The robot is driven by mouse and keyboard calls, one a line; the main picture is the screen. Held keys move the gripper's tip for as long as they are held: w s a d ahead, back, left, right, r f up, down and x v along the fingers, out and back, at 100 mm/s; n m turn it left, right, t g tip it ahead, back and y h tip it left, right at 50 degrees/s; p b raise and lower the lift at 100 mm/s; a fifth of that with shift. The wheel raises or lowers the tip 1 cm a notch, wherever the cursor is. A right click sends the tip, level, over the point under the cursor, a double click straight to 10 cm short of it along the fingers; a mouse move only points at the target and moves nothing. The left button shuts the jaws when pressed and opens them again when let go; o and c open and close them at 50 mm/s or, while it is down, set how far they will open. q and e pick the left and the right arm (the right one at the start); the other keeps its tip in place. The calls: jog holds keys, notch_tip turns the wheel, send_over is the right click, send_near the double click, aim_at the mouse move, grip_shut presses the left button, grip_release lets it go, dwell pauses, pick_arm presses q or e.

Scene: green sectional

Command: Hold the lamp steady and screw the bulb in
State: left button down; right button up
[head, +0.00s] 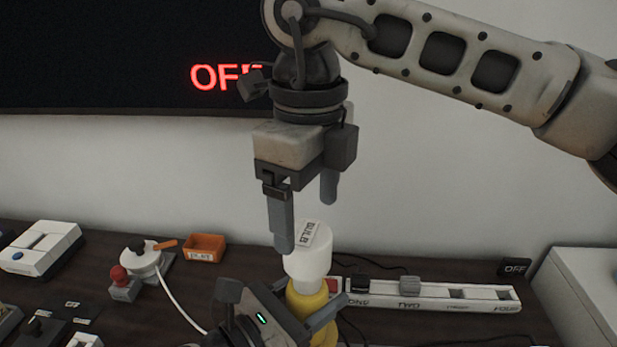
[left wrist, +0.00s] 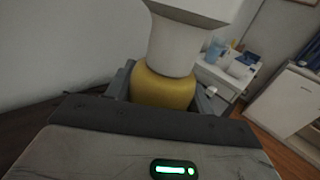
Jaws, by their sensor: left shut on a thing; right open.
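The yellow lamp (head: 308,299) stands on the dark table, its lower part hidden behind my left gripper (head: 303,314). That gripper is shut around the lamp's neck; the yellow part also shows between its fingers in the left wrist view (left wrist: 162,87). The white bulb (head: 306,264), labelled BULB, sits upright on top of the lamp; it also shows in the left wrist view (left wrist: 176,48). How deep its thread sits is hidden. My right gripper (head: 306,220) is open and points down above the bulb. Its nearer fingertip overlaps the bulb's upper left edge; contact cannot be told.
A white power strip (head: 432,293) with switches lies right of the lamp. A wall screen (head: 110,60) reads OFF. A white cabinet (head: 590,285) stands at right.

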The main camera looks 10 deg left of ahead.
pick_arm(q)
jog(key=shift+r, duration=0.1)
pick_arm(e)
notch_tip(320, 180, down, 9)
jog(key=shift+r, duration=0.15)
jog(key=shift+c, duration=0.3)
jog(key=c, duration=1.1)
jog(key=o, duration=1.1)
jog(key=shift+o, duration=0.2)
jog(key=shift+r, duration=0.15)
notch_tip(320, 180, up, 12)
jog(key=shift+f, duration=0.1)
